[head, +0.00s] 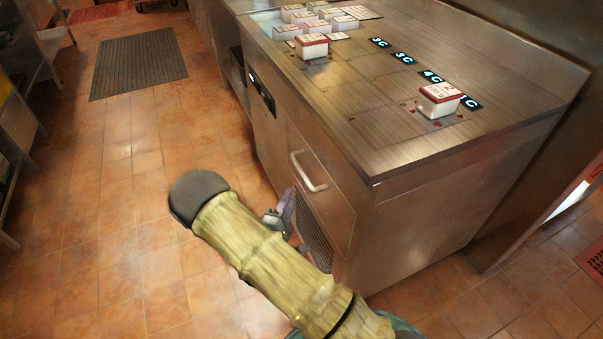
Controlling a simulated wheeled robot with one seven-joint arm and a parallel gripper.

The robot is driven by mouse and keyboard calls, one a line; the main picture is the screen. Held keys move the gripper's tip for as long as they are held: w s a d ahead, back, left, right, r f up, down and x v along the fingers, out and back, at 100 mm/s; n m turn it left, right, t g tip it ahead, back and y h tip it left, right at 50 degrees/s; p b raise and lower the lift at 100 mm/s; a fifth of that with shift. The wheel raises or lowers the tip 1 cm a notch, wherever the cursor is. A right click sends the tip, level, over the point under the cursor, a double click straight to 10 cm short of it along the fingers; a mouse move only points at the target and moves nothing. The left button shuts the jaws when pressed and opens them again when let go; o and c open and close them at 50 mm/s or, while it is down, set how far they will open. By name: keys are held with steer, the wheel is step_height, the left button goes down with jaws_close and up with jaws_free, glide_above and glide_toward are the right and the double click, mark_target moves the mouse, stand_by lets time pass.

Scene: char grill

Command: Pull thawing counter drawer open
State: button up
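The thawing counter (440,205) is a steel unit with a flat top, at the centre and right of the head view. Its drawer (330,200) is in the front face and looks shut, flush with the face. A pale bar handle (308,172) is fixed to the drawer front. My gripper (281,213) is partly hidden behind my arm, low in front of the counter face. It appears below and left of the handle, apart from it in the picture. Its fingertips are not clear enough to show their opening.
Boxes (312,47) stand on the counter's far end, and one box (440,99) is near its right side. A vented panel (313,235) is below the drawer. A dark mat (138,63) lies on the tiled floor. Floor left of the counter is clear; shelving (15,125) lines the left edge.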

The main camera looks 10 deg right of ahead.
mark_target(302, 171)
steer(key=x, duration=1.1)
steer(key=shift+b, duration=0.35)
steer(key=shift+c, duration=0.5)
jaws_close()
